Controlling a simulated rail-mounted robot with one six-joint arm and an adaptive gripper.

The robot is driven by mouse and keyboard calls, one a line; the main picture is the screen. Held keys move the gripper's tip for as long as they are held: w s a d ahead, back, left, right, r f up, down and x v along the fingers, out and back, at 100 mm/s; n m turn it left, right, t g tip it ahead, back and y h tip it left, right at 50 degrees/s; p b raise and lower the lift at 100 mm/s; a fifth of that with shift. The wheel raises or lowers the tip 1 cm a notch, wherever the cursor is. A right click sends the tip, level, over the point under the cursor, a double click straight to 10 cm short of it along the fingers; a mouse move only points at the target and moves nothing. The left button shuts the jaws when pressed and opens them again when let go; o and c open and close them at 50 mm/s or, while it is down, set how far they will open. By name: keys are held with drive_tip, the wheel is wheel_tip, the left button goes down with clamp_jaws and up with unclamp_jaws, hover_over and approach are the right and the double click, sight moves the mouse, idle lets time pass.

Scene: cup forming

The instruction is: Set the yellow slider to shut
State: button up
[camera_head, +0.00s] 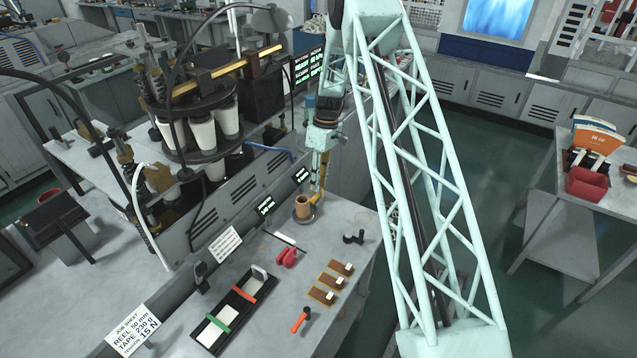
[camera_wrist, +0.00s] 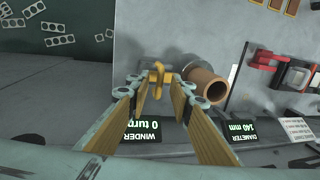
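A small yellow piece (camera_wrist: 157,74), which I take to be the yellow slider, shows between my fingertips in the wrist view. It also shows in the head view as a yellow part (camera_head: 317,197) beside a brown cup (camera_head: 303,202). My gripper (camera_wrist: 155,83) is open, with a finger on each side of the yellow piece. I cannot tell whether either finger touches it. In the head view my gripper (camera_head: 320,178) points down at the back of the bench. The brown cup (camera_wrist: 206,84) lies just right of the fingers in the wrist view.
Small displays (camera_wrist: 157,131) stand close to my fingers.

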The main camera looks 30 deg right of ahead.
drive_tip(key=shift+c, duration=0.7)
clamp_jaws()
drive_tip(key=shift+s+a+f, duration=0.1)
drive_tip(key=shift+s+a+b, duration=0.1)
drive_tip(key=shift+a+b, duration=0.1)
drive_tip(key=shift+b, duration=0.1)
drive_tip(key=shift+s+a+b, duration=0.5)
drive_tip(key=shift+a, duration=0.25)
drive_tip(key=shift+o, duration=0.5)
unclamp_jaws()
drive_tip(key=shift+a, duration=0.2)
drive_tip(key=shift+o, duration=0.2)
drive_tip(key=shift+d, duration=0.15)
